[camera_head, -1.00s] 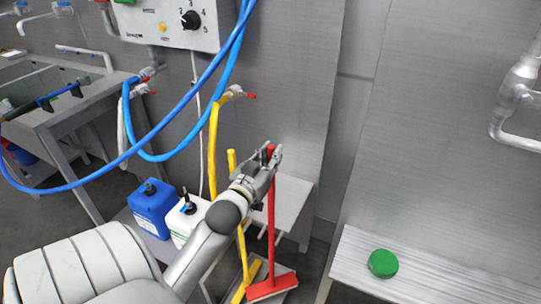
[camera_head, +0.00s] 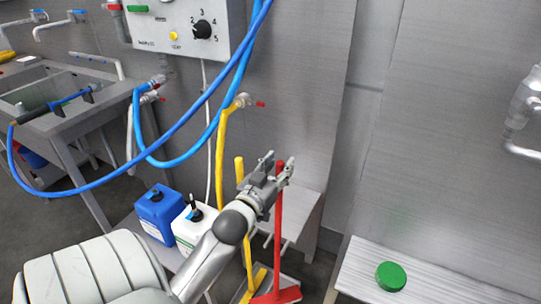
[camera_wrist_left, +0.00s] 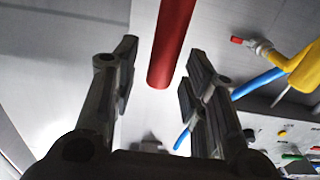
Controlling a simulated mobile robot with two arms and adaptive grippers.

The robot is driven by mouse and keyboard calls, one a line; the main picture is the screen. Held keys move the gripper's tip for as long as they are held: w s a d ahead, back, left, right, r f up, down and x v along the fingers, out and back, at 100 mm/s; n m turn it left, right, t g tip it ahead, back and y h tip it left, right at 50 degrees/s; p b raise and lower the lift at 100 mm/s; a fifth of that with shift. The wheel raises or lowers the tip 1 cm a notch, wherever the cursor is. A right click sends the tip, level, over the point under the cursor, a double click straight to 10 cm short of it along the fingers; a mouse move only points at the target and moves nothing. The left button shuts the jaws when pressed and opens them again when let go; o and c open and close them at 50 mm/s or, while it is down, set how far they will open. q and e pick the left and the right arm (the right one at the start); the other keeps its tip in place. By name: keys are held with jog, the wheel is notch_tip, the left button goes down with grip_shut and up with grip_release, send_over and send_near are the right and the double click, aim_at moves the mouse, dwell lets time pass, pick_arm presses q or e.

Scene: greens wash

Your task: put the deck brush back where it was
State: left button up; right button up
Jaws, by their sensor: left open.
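The red deck brush (camera_head: 278,232) stands with its handle nearly upright and its red head (camera_head: 279,296) low, at a grey tray on the floor. My left gripper (camera_head: 279,161) is open at the top of the handle. In the left wrist view the red handle (camera_wrist_left: 173,40) shows between the two spread fingers, with visible gaps on both sides. A yellow brush (camera_head: 247,255) stands just left of the red one. The right gripper is not in view.
A grey tray (camera_head: 262,276) lies under the brush heads. A blue jug (camera_head: 158,210) and a white jug (camera_head: 192,232) stand left of my arm. A green round object (camera_head: 391,276) sits on the bench at right. Blue hoses hang at left.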

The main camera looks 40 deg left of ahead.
pick_arm(q)
jog(key=shift+s+r, duration=0.1)
jog(key=shift+r, duration=0.4)
jog(key=b+v, duration=0.1)
jog(key=v, duration=1.1)
jog(key=shift+f, duration=0.15)
jog(key=s+d+f+g+h, duration=0.1)
jog(key=d+f+g, duration=0.15)
jog(key=f, duration=1.05)
jog(key=s+d+f+m+g+h, duration=0.1)
jog(key=d+f+g, duration=0.15)
jog(key=f, duration=1.15)
jog(key=s+d+f+g+h, duration=0.1)
jog(key=d+f+g, duration=0.15)
jog(key=f, duration=1.05)
jog(key=s+d+f+m+g+h, duration=0.1)
jog(key=s+d+f+g, duration=0.3)
jog(key=s+f, duration=0.7)
jog(key=s+d+f+m+g+h, duration=0.1)
jog(key=s+d+f+m+g, duration=0.2)
jog(key=s+f, duration=0.9)
jog(key=s+d+g, duration=0.1)
jog(key=s, duration=0.3)
jog(key=shift+f+m+g, duration=0.2)
jog(key=shift+m+g, duration=0.15)
jog(key=shift+m, duration=0.05)
